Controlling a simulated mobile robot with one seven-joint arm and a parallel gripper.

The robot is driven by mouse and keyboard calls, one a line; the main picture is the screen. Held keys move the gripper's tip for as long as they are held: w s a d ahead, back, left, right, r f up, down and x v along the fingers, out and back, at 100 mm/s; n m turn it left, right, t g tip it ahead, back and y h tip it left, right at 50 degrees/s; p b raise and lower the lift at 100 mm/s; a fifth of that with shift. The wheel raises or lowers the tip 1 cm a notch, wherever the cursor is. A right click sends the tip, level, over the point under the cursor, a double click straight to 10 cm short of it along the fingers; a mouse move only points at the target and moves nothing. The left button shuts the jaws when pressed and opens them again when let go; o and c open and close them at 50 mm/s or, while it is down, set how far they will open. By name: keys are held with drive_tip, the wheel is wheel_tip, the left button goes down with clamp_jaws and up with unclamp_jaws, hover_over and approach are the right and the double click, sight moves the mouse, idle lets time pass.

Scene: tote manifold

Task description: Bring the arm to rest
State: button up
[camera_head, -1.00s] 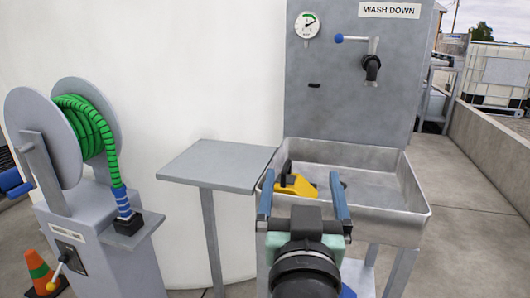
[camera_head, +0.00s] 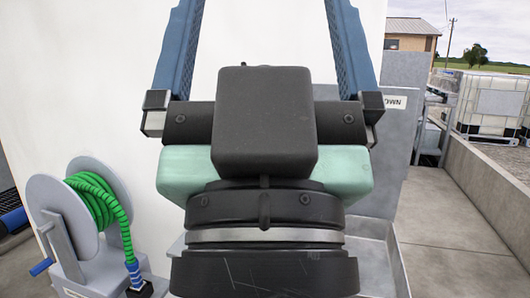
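My gripper (camera_head: 265,45) is raised close to the camera and fills the middle of the view. Its two blue fingers stand wide apart and point up, with only the white wall showing between them. Nothing is held. The gripper body and wrist hide most of the grey wash-down panel and the sink. The yellow object that lay in the sink earlier is hidden.
A hose reel (camera_head: 75,215) with green hose stands at lower left. A strip of the wash-down panel (camera_head: 405,135) and part of the sink (camera_head: 385,255) show at right. A low concrete wall (camera_head: 480,190) runs along the right, with clear floor (camera_head: 440,265) beside it.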

wheel_tip(320, 180, up, 16)
drive_tip(key=p, duration=1.3)
drive_tip(key=shift+f, duration=0.1)
